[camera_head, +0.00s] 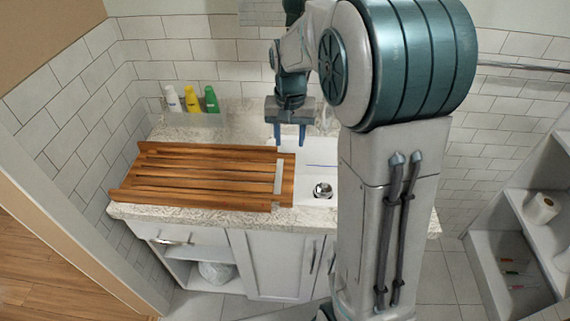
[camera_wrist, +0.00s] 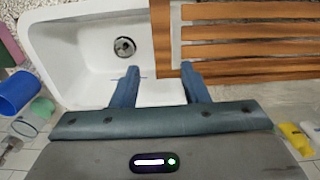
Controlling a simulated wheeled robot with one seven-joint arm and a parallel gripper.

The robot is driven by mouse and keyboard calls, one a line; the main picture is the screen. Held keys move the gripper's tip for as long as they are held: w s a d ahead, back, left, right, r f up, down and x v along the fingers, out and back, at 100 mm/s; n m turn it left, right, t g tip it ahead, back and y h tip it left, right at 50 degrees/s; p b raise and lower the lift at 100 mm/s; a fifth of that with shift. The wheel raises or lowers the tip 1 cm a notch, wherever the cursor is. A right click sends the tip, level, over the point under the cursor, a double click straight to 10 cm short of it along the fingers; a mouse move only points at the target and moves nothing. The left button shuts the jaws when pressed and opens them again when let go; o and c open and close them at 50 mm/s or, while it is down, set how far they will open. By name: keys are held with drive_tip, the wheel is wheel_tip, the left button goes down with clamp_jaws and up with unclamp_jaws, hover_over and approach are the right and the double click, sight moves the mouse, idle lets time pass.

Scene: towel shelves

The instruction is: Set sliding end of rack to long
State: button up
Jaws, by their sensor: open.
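The wooden slatted rack (camera_head: 190,178) lies across the counter and over the left part of the white sink. Its right end has a crosswise end piece (camera_head: 288,180) with a pale strip beside it. My gripper (camera_head: 290,141) is above the back edge of the sink, near the rack's right end, pointing down.
The sink (camera_wrist: 82,50) has a round drain and open space. Several bottles (camera_head: 191,99) stand at the back left of the counter. A blue cup (camera_wrist: 18,93) shows at the wrist view's left. Shelves (camera_head: 525,215) stand at the right.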

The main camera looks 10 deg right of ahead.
sight(288, 175)
drive_tip(key=f, duration=0.9)
drive_tip(key=w+f, duration=0.1)
drive_tip(key=f, duration=0.4)
drive_tip(key=shift+w+f+p, duration=0.1)
drive_tip(key=shift+f+p, duration=0.15)
drive_tip(key=shift+p, duration=0.15)
clamp_jaws()
